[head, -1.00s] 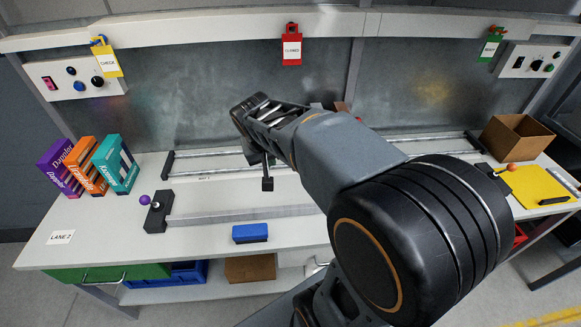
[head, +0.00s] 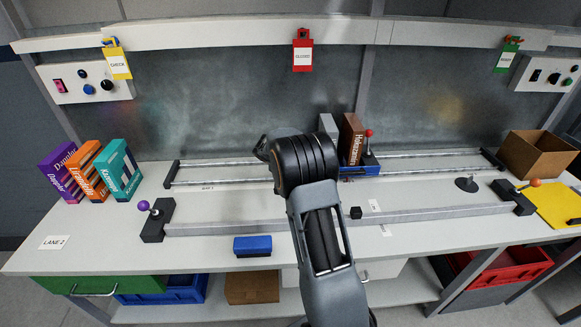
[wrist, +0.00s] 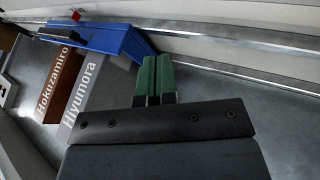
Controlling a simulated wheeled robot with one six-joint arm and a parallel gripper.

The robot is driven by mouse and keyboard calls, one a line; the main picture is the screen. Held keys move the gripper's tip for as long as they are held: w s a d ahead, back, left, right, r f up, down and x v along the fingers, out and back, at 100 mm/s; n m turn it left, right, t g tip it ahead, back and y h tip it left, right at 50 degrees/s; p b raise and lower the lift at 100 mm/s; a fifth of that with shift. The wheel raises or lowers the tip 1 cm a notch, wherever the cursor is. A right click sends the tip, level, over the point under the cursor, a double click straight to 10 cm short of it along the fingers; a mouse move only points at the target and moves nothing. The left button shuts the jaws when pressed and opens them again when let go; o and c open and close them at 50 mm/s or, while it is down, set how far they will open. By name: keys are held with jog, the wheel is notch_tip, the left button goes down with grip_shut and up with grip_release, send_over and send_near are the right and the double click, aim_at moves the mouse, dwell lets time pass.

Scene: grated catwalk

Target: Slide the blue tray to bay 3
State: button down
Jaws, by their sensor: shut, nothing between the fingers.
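The blue tray (head: 362,170) sits on the rear rails, right of the middle in the head view. It carries a grey box marked Hiyumora (wrist: 98,92) and a brown box marked Hokuzamiro (head: 352,138). The tray's blue side also shows at the upper left of the wrist view (wrist: 100,36). My gripper (wrist: 158,60) has its green fingers together and empty, close to the tray's end; I cannot tell whether they touch it. My arm hides the gripper and the tray's left part in the head view. A small label (head: 207,188) stands below the rails; I cannot make out a bay 3 mark.
A red-knobbed black post (head: 369,150) stands by the tray. A front rail (head: 250,228) runs between black end blocks with purple and orange knobs. A blue block (head: 252,246) lies in front. Boxes (head: 90,172) stand left; an open carton (head: 535,154) stands right.

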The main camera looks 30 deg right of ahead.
jog(key=x, duration=0.5)
jog(key=d, duration=0.1)
jog(key=s+d+p, duration=0.1)
jog(key=shift+s+d+r, duration=0.2)
jog(key=shift+s+d, duration=0.05)
jog(key=shift+d, duration=0.1)
jog(key=shift+s+d+f+p, duration=0.1)
jog(key=shift+s+d+p, duration=0.1)
jog(key=shift+d+p, duration=0.15)
jog(key=shift+d, duration=0.1)
